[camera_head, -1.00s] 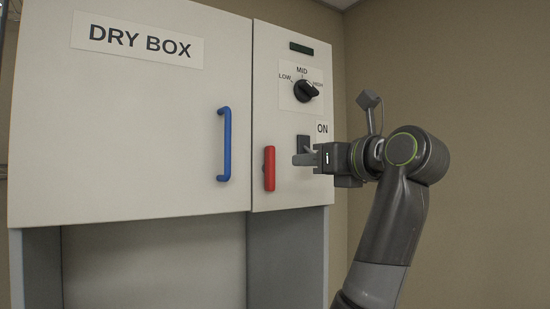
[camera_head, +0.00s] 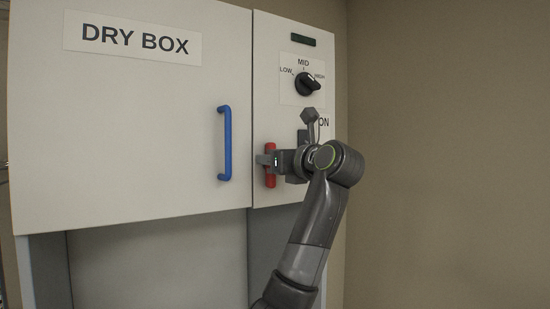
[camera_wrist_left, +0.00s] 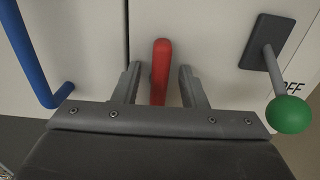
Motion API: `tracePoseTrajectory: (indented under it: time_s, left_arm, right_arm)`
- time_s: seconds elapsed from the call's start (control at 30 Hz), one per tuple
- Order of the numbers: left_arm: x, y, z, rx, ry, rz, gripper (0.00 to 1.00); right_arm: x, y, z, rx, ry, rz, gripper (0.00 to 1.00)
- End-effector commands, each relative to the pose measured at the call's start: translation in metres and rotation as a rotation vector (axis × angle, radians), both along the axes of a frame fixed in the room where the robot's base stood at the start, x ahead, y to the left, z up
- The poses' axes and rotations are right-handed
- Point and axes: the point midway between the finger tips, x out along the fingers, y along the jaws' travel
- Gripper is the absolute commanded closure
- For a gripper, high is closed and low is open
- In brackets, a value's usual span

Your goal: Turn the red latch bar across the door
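The red latch bar (camera_head: 270,178) stands upright on the right panel of the dry box, beside the door seam. In the left wrist view the red latch bar (camera_wrist_left: 161,62) runs between the two fingers. My left gripper (camera_head: 266,160) is at the bar in the head view. In the left wrist view my left gripper (camera_wrist_left: 160,88) is open, with a finger on each side of the bar and gaps to both. The door (camera_head: 140,130) is flat against the cabinet, with a blue handle (camera_head: 224,145). My right gripper is not in view.
A lever with a green knob (camera_wrist_left: 288,114) is right of the bar, on a dark plate. A black dial (camera_head: 307,84) is above, pointing near HIGH. The blue handle (camera_wrist_left: 32,55) lies left of my fingers. A wall is at the right.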

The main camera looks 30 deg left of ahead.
Motion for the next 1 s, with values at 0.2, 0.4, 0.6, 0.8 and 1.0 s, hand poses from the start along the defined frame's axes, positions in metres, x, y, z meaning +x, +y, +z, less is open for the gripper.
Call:
tracePoseTrajectory:
  time_s: [0.2, 0.4, 0.6, 0.8, 1.0]
  left_arm:
    - [-0.0002, -0.0004, 0.0000, 0.000, 0.000, 0.000, 0.81]
    - [-0.0001, -0.0005, 0.0001, 0.000, 0.000, 0.000, 1.00]
    - [0.0000, -0.0007, 0.0003, 0.005, 0.012, 0.000, 1.00]
    - [0.0012, -0.0012, 0.0005, 0.032, 0.078, 0.000, 1.00]
    - [0.0033, -0.0021, 0.0004, 0.086, 0.209, -0.001, 1.00]
  right_arm:
    - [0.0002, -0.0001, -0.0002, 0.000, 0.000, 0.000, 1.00]
    - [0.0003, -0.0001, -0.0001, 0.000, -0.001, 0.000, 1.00]
    - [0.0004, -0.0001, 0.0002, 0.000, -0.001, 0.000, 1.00]
    - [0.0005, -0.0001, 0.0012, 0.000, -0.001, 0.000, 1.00]
    - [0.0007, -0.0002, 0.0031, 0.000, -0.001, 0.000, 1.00]
